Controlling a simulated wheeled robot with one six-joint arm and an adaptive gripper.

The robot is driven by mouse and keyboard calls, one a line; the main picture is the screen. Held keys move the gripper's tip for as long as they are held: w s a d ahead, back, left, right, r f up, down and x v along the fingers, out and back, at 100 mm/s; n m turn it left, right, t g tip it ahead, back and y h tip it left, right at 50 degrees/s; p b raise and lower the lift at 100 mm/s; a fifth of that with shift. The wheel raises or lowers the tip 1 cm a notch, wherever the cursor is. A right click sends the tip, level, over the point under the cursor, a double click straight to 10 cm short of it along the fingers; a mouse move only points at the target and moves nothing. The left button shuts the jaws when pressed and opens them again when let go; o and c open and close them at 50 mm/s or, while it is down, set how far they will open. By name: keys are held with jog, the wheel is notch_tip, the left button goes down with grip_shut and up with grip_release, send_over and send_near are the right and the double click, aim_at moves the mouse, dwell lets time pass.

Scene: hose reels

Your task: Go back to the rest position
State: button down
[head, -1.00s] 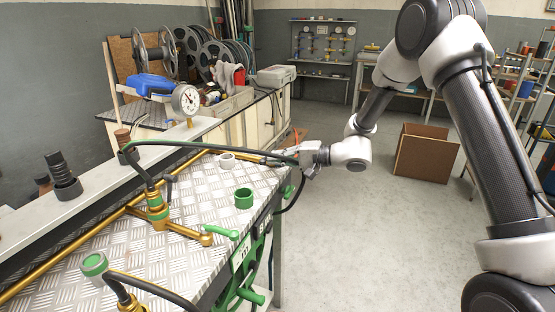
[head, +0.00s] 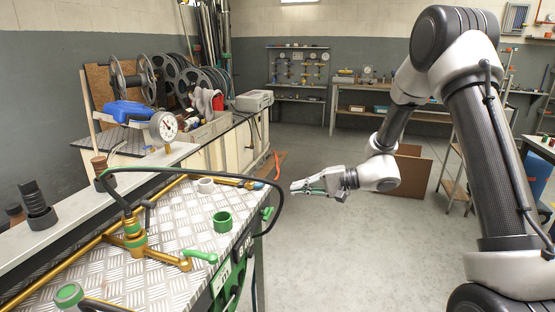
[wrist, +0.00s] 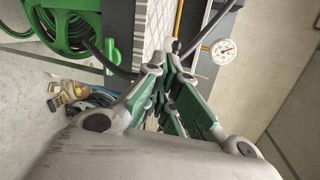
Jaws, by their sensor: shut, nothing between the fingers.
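My gripper (head: 302,187) is shut and empty in the head view. It is held in the air over the floor, to the right of the workbench (head: 165,268) and apart from it. The arm comes down to it from the upper right. In the wrist view my gripper (wrist: 172,62) shows grey and green fingers closed together. Beyond them are part of the bench and a green hose reel (wrist: 72,25). A black hose (head: 279,180) arcs over the bench and its right edge, just left of the fingertips.
A cardboard box (head: 407,173) stands on the floor behind my wrist. The floor ahead is mostly clear.

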jog(key=s+d+f+g+h, duration=0.1)
jog(key=s+d+g+h, duration=0.2)
jog(key=s+d, duration=0.35)
jog(key=s+d+g+h, duration=0.2)
jog(key=s+d+h, duration=0.15)
jog(key=s, duration=0.65)
jog(key=s+d+r+n+t+h, duration=0.4)
jog(key=s+d+r+t+h, duration=0.2)
jog(key=s+d+r, duration=0.7)
jog(key=d+r+h, duration=0.2)
jog(key=d+r, duration=0.1)
jog(key=d, duration=0.2)
jog(key=shift+s+r, duration=0.2)
jog(key=shift+s, duration=0.1)
jog(key=shift+a, duration=0.1)
